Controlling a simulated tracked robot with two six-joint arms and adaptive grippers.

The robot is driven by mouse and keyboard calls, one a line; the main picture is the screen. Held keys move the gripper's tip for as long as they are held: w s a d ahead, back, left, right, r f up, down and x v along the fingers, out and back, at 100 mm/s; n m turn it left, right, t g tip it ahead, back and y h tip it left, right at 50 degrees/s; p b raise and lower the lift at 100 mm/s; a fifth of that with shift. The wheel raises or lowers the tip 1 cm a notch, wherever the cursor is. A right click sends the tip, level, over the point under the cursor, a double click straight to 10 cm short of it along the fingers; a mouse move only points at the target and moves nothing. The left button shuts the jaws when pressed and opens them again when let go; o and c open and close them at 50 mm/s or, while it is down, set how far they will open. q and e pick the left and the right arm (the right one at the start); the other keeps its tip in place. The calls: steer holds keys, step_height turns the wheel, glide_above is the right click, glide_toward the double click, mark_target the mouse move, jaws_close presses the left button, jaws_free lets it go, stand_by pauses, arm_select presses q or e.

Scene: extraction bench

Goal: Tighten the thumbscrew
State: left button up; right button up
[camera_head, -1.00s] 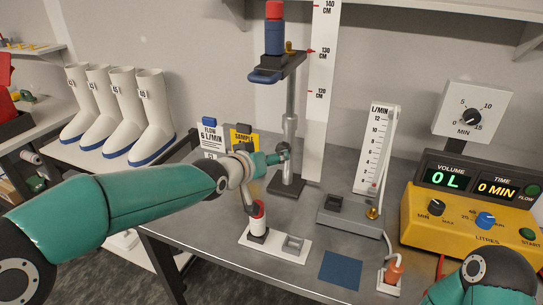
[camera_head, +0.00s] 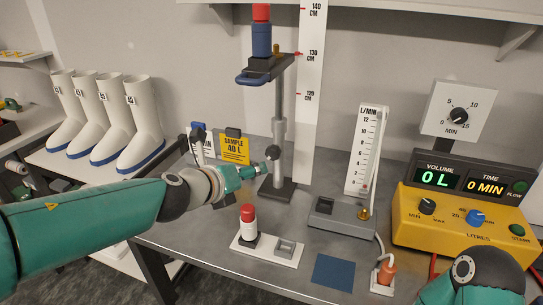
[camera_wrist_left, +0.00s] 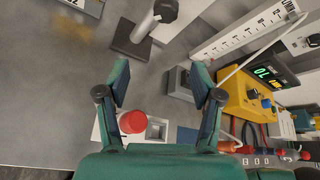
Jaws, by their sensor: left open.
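A small brass thumbscrew (camera_head: 281,48) sits on the carriage (camera_head: 271,71) high on the grey post (camera_head: 278,128). Its tightness cannot be seen. The carriage holds a blue cylinder with a red top (camera_head: 262,38). My left gripper (camera_head: 262,168) is well below the thumbscrew, by the lower post. In the left wrist view its two fingers (camera_wrist_left: 160,86) are spread with nothing between them. The post and its dark foot (camera_wrist_left: 131,44) lie beyond them; the thumbscrew is not visible there. My right arm shows at lower right, but its gripper is out of view.
A red-capped cylinder (camera_head: 247,222) stands in a white holder (camera_head: 240,246) below my left gripper. The flow meter (camera_head: 366,155), yellow pump (camera_head: 462,222) and blue pad (camera_head: 332,272) are to the right. A sample card (camera_head: 235,150) stands behind my left arm.

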mark_target(271, 154)
arm_select(q)
steer(key=w+d+f, duration=0.1)
steer(key=w, duration=0.3)
steer(key=w+d+f+m, duration=0.1)
steer(key=w+d, duration=0.1)
steer(key=w, duration=0.2)
steer(key=w+d+f+m+t, duration=0.1)
steer(key=w+d, duration=0.1)
steer(key=w, duration=0.2)
steer(key=shift+w+d, duration=0.15)
steer(key=shift+w, duration=0.1)
steer(key=c, duration=1.2)
steer(key=shift+o, duration=0.2)
